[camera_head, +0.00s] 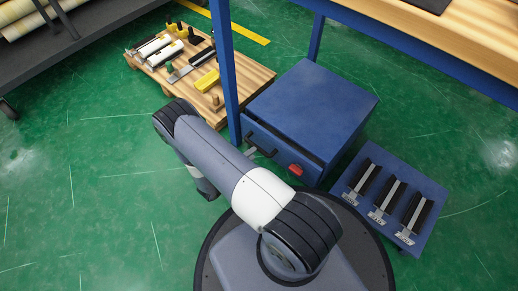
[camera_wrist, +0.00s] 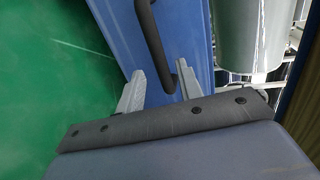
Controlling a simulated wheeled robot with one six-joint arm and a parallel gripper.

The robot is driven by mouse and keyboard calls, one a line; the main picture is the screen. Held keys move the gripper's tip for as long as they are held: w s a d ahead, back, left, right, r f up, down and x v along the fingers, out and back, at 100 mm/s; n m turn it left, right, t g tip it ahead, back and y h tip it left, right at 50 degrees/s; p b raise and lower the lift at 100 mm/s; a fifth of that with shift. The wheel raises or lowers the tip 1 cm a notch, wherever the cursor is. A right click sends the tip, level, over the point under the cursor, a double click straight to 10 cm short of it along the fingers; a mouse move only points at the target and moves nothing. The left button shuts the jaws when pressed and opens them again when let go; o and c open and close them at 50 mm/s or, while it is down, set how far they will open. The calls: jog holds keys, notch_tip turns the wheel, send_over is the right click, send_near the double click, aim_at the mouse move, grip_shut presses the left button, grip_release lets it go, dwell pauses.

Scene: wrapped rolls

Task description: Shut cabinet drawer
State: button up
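The blue cabinet (camera_head: 312,100) stands under the workbench, right of centre in the head view. Its drawer front (camera_head: 273,152) faces lower left, with a dark gap along its top edge, so the drawer looks slightly out. A black bar handle (camera_head: 262,152) is on that front; in the wrist view the handle (camera_wrist: 153,35) runs down between my fingertips. My gripper (camera_wrist: 159,70) is open, with its two grey fingers apart on either side of the handle's lower end. Whether they touch the handle or drawer front, I cannot tell. In the head view my arm hides most of the gripper.
A red piece (camera_head: 295,170) sits on the drawer front. A blue stand (camera_head: 430,188) with black slots is right of the cabinet. A wooden pallet (camera_head: 255,77) with tools lies behind left. A blue table leg (camera_head: 224,70) rises beside the cabinet. Green floor at left is clear.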

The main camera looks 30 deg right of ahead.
aim_at(259, 148)
jog(key=shift+b+x, duration=0.7)
jog(key=shift+x, duration=2.05)
grip_shut()
jog(key=shift+s, duration=0.1)
